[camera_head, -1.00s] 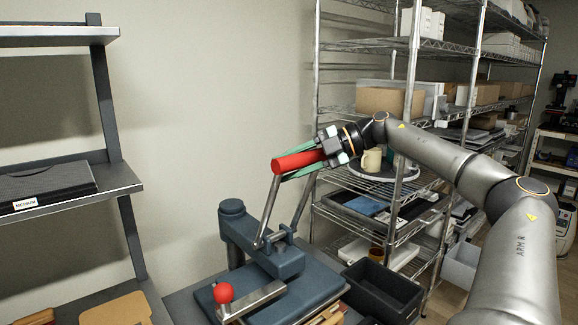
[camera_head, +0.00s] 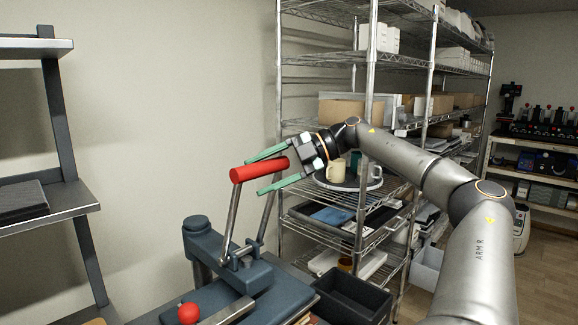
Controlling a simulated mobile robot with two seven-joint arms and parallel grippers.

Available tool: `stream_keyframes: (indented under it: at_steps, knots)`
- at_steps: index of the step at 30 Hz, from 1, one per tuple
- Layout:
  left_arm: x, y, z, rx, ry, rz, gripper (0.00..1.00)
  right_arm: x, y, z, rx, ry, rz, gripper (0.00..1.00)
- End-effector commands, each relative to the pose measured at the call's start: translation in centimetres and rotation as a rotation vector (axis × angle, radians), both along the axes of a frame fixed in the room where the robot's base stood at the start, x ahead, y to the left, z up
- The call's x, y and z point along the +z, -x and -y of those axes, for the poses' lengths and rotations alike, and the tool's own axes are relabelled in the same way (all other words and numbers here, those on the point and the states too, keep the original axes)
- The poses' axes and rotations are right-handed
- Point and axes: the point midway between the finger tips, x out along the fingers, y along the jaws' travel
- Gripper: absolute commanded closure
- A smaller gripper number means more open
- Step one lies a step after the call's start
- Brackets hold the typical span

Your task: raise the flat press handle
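The flat press (camera_head: 222,252) is a blue-grey machine at the lower left of centre. Its red handle grip (camera_head: 258,169) sits high on two metal rods that rise from the press, so the handle stands raised. My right gripper (camera_head: 266,169) comes in from the right with its green fingers spread apart, one above and one below the red grip. The fingers look clear of the grip, though its right end lies close to the gripper's palm. My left gripper is not in view.
A red ball knob (camera_head: 188,313) on a metal lever sits at the front of the press. A black bin (camera_head: 350,296) stands right of the press. A wire shelf rack (camera_head: 362,130) with boxes and mugs stands behind my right arm. A grey shelf (camera_head: 45,205) is at the left.

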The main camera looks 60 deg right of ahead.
Motion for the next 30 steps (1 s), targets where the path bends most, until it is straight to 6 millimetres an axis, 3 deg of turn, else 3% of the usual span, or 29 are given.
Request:
stream_keyframes:
  at_steps: [6, 13, 30]
  knots:
    - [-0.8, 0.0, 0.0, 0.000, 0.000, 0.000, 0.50, 1.9, 3.7, 2.9, -0.005, 0.003, 0.002, 0.30]
    - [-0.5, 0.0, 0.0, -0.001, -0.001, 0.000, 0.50, 3.4, 6.3, 4.8, -0.002, 0.000, -0.001, 0.30]
    - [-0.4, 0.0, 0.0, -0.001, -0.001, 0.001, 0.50, 3.7, 7.1, 5.3, 0.001, 0.001, -0.002, 0.30]
